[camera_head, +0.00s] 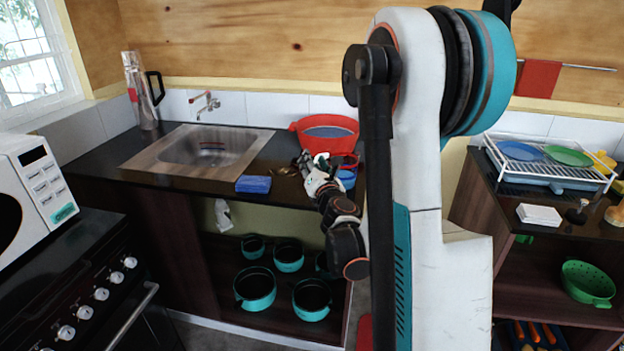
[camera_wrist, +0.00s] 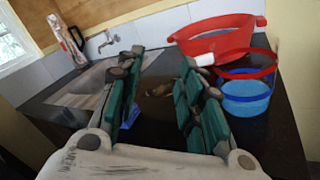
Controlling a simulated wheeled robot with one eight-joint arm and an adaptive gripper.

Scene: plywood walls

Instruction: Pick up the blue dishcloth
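The blue dishcloth (camera_head: 253,184) lies flat and folded on the dark counter, near its front edge, just right of the sink. In the wrist view a blue patch (camera_wrist: 130,115), likely the same cloth, shows partly behind the left finger. My gripper (camera_head: 310,162) is above the counter, to the right of the cloth and apart from it. In the wrist view my gripper (camera_wrist: 158,85) has its two green-padded fingers spread, with nothing held between them.
The steel sink (camera_head: 137,157) and tap (camera_head: 206,103) are left of the cloth. A red tub (camera_head: 298,127) and a blue bucket with a red rim (camera_wrist: 246,106) stand close to my gripper. Teal pots (camera_head: 255,288) sit on the shelf below. A dish rack (camera_head: 495,152) stands at right.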

